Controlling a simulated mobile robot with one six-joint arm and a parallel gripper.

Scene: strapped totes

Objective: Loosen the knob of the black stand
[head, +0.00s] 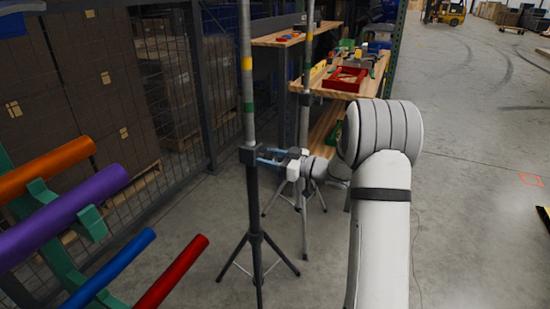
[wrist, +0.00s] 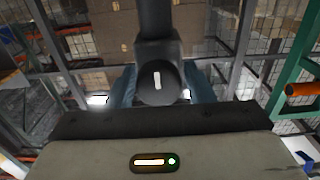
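The black stand (head: 254,210) stands upright on a tripod left of centre in the head view. A grey pole with yellow and green bands rises from its dark collar (head: 249,155). In the wrist view its round black knob (wrist: 158,83) faces me, with a nearly upright white mark. My gripper (head: 264,156) reaches the collar from the right. Its two blue fingers (wrist: 160,88) are apart, one on each side of the knob. A small gap seems to show beside the right finger; contact on the left is unclear.
A second stand (head: 304,210) with a grey pole stands close behind my gripper. A green rack with coloured rods (head: 70,205) is at the left. A wire fence (head: 170,90) and a wooden workbench (head: 365,85) with a red tray are behind. The floor at right is open.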

